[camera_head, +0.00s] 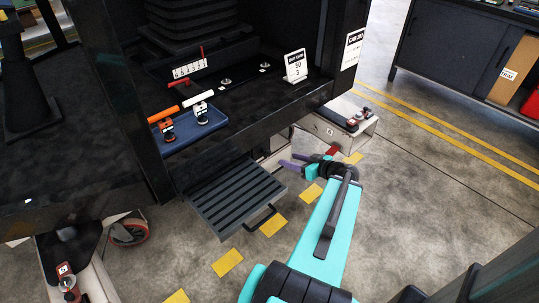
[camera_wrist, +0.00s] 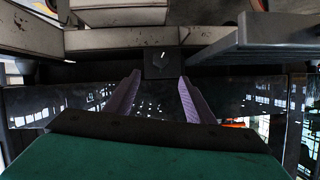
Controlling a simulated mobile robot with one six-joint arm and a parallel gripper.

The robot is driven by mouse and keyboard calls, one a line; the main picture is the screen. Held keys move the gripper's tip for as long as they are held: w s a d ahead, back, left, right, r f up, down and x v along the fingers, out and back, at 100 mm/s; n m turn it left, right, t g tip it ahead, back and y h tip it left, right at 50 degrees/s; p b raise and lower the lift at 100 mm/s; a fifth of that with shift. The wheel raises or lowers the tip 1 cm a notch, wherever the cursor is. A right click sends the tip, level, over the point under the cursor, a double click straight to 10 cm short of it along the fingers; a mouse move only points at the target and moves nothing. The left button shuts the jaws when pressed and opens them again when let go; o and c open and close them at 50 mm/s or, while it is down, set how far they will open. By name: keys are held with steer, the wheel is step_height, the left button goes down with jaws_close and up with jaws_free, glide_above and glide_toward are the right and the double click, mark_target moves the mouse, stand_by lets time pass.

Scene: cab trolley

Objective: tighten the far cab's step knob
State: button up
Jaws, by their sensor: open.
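The cab's black ribbed step (camera_head: 235,196) hangs low at the cab's front, with a dark loop handle (camera_head: 263,219) at its right. In the wrist view the step (camera_wrist: 275,32) shows at the upper right. My gripper (camera_head: 287,163) is beside the step's right end in the head view, its purple fingers pointing left. In the wrist view my gripper (camera_wrist: 159,82) is open and empty, and a dark square block (camera_wrist: 161,62) with a small mark lies ahead between the fingertips. I cannot tell whether this block is the step knob. No knob is clearly visible at the step.
A pale box (camera_head: 342,133) with small fittings stands behind my gripper. Above the step, a blue tray (camera_head: 188,136) holds orange-handled and white-handled pieces. A red-wheeled caster (camera_head: 129,232) is at left. Yellow-marked floor at right is clear up to a dark cabinet (camera_head: 440,50).

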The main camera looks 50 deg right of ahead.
mark_target(269, 154)
steer(key=x, duration=1.2)
steer(key=shift+w+f+p, duration=0.15)
steer(key=shift+w+p, duration=0.15)
steer(key=shift+w, duration=0.05)
steer(key=shift+a, duration=0.1)
steer(key=c, duration=1.1)
steer(key=shift+o, duration=0.2)
